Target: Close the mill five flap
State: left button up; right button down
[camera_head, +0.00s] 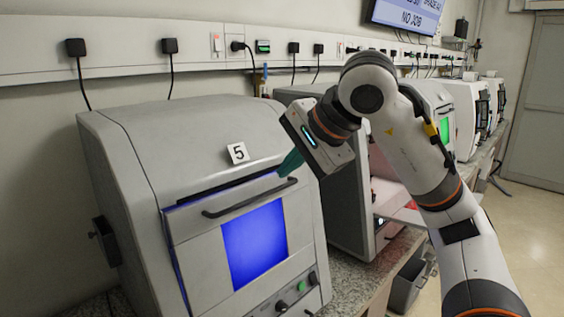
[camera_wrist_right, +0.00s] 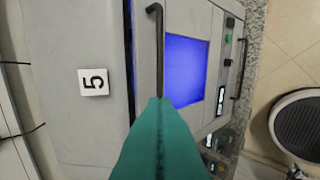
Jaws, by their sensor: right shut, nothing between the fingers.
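Mill five (camera_head: 192,133) is a grey machine labelled 5, at the left of the head view. Its front flap (camera_head: 188,222) has a blue lit window (camera_head: 254,243) and a dark bar handle (camera_head: 250,197) along the top. A narrow blue-lit gap shows along the flap's top and left edges. My right gripper (camera_head: 290,163) is shut and empty, its green fingers at the right end of the handle. In the right wrist view the green fingertips (camera_wrist_right: 160,100) reach the end of the handle (camera_wrist_right: 156,45); I cannot tell whether they touch. My left gripper is not in view.
A granite bench top (camera_head: 356,272) runs under the machines. Another machine (camera_head: 345,190) with an open front stands to the right, behind my right arm. A dark bin (camera_head: 408,284) is below the bench. Black plugs and cables line the wall.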

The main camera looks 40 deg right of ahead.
aim_at(245, 184)
jog(key=x, duration=0.3)
jog(key=w+r+p+x, duration=0.1)
jog(key=x, duration=0.5)
jog(key=shift+w+a+r+p, duration=0.15)
jog(key=shift+w+r+p, duration=0.05)
jog(key=shift+w+p, duration=0.2)
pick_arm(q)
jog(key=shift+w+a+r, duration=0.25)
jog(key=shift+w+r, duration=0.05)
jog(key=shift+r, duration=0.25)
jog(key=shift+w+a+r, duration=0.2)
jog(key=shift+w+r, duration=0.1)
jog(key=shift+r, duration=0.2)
pick_arm(e)
jog(key=shift+w+f, duration=0.25)
jog(key=shift+w, duration=0.3)
